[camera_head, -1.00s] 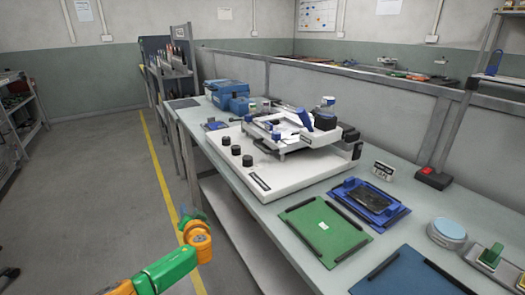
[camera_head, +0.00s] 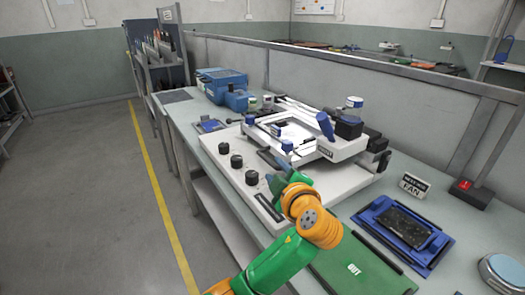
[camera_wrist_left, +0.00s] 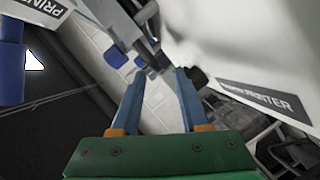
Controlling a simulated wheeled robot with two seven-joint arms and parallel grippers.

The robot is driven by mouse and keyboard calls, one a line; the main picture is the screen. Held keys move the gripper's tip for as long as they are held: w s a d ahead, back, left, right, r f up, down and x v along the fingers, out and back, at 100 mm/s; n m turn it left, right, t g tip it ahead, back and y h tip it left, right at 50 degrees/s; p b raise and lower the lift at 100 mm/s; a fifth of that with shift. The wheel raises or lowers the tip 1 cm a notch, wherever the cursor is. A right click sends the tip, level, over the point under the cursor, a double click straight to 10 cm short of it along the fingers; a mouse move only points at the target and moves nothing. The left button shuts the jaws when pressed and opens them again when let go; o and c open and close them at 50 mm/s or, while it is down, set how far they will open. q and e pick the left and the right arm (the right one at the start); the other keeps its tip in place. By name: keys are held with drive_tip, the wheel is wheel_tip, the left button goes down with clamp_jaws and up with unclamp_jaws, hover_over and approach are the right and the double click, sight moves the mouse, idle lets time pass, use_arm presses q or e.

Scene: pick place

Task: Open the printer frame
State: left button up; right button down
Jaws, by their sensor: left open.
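The white printer (camera_head: 238,182) stands on the bench with its hinged-looking frame (camera_head: 318,150) on top, which lies low and roughly level over the base. The frame has blue knobs and clamps. My left gripper (camera_head: 276,173) is above the printer base, just in front of the frame's near edge. In the left wrist view its two blue fingers (camera_wrist_left: 155,72) are apart with nothing clearly between them. Printer surfaces with lettering (camera_wrist_left: 262,98) show beside them. Whether a finger touches the frame cannot be told. My right gripper is not in view.
Black knobs (camera_head: 237,162) stand on the base left of my gripper. Blue boxes (camera_head: 222,82) sit behind. A rail (camera_head: 340,63) runs along the bench's back.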

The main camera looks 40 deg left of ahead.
sight(271, 164)
use_arm(q)
drive_tip(key=p+x, duration=0.1)
drive_tip(key=x, duration=0.4)
drive_tip(key=shift+w+a, duration=0.3)
drive_tip(key=shift+w, duration=0.05)
drive_tip(key=shift+r, duration=0.1)
drive_tip(key=shift+s+d, duration=0.1)
clamp_jaws()
idle(0.9)
